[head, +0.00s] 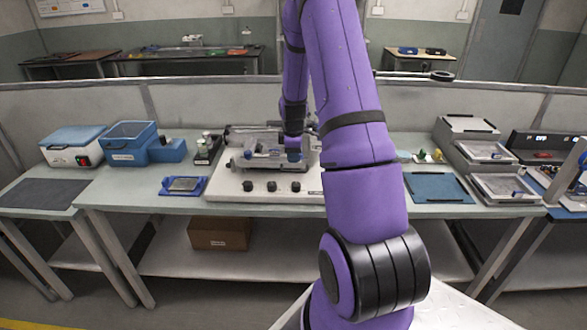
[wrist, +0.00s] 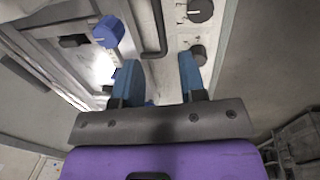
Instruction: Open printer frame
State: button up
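The printer (head: 268,197) is a white-grey machine with a metal frame on top and several black knobs along its front, standing mid-table in the head view. In the wrist view its frame (wrist: 55,52) shows at the left, with a blue knob (wrist: 106,31) on it. My gripper (wrist: 157,72) has two blue fingers set apart with a gap between them, and nothing shows held in that gap. It is over the printer, to the right of the blue knob in the wrist view. A blue part is partly hidden behind the left finger. In the head view my arm hides the printer's right side.
A blue tray with a plate (head: 183,186) lies left of the printer. Blue bins (head: 130,143) and a white-blue box (head: 72,147) stand further left. A dark teal mat (head: 437,188) and stacked grey trays (head: 486,163) are at the right. A low partition runs behind the table.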

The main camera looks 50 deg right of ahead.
aim_at(293, 171)
jog(key=f, duration=0.4)
jog(key=d+f, duration=0.1)
jog(key=f, duration=0.1)
jog(key=shift+w+f, duration=0.4)
grip_shut()
